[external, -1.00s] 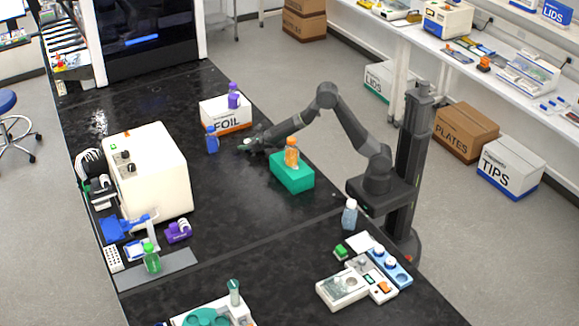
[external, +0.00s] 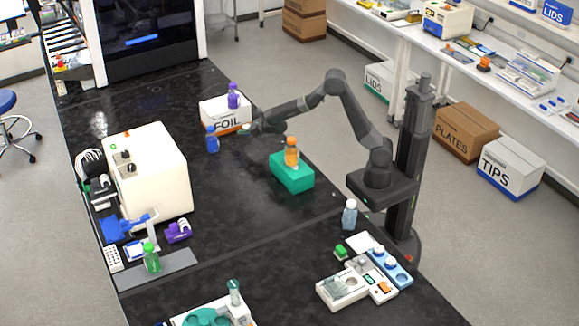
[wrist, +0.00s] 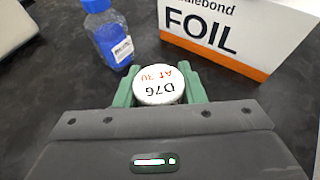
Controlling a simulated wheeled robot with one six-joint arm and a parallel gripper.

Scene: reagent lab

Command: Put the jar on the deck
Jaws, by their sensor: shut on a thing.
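My gripper (external: 249,128) is shut on a jar with a round white lid (wrist: 158,84) marked "D76 AT 30". In the wrist view the lid sits between the two green fingers (wrist: 158,88), and the jar's body is hidden below it. In the external view the gripper is beside the FOIL box, apparently raised over the black bench, and the jar is too small to see clearly. No surface is labelled as the deck, so I cannot tell which one it is.
The FOIL box (external: 226,119) carries a purple bottle (external: 233,96). A blue bottle (external: 212,139) stands close to my gripper. A teal block (external: 291,176) bears an orange bottle (external: 291,152). A white machine (external: 150,175) stands left. The black bench (external: 235,210) is clear in the middle.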

